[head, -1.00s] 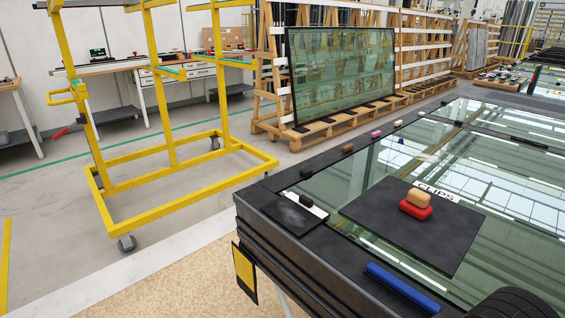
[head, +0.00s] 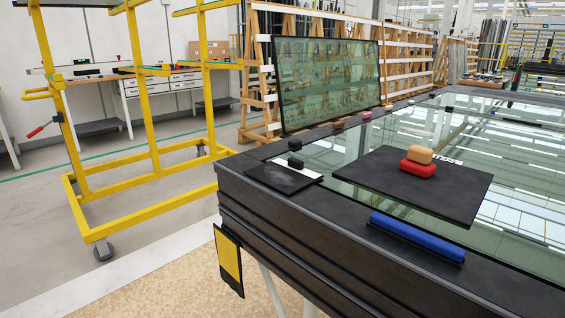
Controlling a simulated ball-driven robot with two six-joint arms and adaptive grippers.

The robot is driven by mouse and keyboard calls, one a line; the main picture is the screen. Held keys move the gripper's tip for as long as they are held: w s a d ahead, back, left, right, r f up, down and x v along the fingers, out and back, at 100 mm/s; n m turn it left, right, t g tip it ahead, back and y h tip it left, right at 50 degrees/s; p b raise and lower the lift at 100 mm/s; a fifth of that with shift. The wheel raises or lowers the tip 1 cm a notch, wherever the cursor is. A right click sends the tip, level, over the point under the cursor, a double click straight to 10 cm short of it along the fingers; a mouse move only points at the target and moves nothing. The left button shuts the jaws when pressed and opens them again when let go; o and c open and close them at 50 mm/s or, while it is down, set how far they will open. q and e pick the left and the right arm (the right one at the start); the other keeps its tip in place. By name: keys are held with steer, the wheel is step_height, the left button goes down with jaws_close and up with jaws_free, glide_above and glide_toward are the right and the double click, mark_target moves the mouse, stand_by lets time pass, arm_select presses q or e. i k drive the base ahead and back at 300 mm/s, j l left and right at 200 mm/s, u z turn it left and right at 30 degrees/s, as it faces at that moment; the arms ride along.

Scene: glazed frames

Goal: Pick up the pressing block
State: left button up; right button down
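A tan rounded block (head: 419,155) rests on top of a red rounded block (head: 418,168). Both are on a black mat (head: 440,198) on the glass-topped table (head: 300,225). A long blue bar (head: 417,237) lies near the table's front edge. A small black block (head: 296,162) is by a smaller dark pad (head: 283,178) at the table's left corner. No label shows which of these is the pressing block. Neither of my grippers is in view.
Small brown, black and pink pieces (head: 366,116) line the table's far left edge. A yellow wheeled rack (head: 150,215) stands on the floor at left. A large glass pane (head: 328,85) leans on wooden racks behind. Floor between rack and table is clear.

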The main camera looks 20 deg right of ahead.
mark_target(418, 162)
steer(key=z, duration=1.45)
